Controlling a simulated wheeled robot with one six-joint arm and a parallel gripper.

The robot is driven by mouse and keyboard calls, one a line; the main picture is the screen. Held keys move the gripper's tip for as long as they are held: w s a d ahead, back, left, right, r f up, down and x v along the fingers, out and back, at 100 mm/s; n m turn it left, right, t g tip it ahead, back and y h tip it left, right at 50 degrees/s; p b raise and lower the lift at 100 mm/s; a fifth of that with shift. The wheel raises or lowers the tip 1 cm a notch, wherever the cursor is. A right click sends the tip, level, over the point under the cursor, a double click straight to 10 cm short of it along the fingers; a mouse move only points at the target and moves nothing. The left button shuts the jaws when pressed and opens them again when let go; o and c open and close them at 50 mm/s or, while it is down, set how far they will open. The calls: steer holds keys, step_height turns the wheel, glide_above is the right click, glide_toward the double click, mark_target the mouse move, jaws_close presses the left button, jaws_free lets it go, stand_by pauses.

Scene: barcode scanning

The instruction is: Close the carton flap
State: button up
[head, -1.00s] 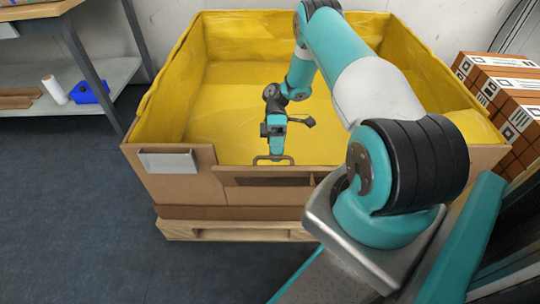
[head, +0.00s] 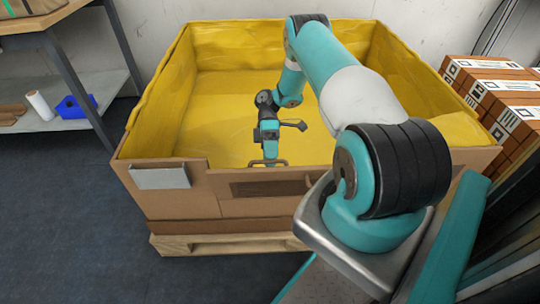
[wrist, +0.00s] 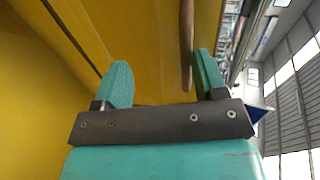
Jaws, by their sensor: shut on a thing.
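The large brown carton (head: 180,207) has a yellow lining and stands open at the top. Its front flap (head: 225,188), with a dark slot, stands nearly upright in the middle of the front wall. My gripper (head: 268,163) is at the top edge of this flap, reaching down from inside the carton, and is shut on it. In the wrist view my gripper's two teal fingers (wrist: 162,75) stand apart, with the flap's thin brown edge (wrist: 187,45) beside the right finger. The exact contact is partly hidden.
The carton rests on a wooden pallet (head: 200,245). Stacked labelled boxes (head: 500,95) stand at the right. A metal shelf (head: 100,90) at the left holds a blue bin (head: 80,106) and a white roll (head: 40,105). The floor at front left is clear.

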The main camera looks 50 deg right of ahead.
steer(key=shift+s+a+f, duration=0.1)
steer(key=shift+f, duration=0.4)
steer(key=o, duration=0.7)
steer(key=shift+r, duration=0.15)
steer(key=shift+c, duration=0.5)
steer(key=shift+r, duration=0.25)
steer(key=shift+c, duration=0.5)
step_height(320, 180, up, 20)
steer(key=p, duration=1.2)
steer(key=shift+c, duration=1.1)
steer(key=shift+f, duration=0.1)
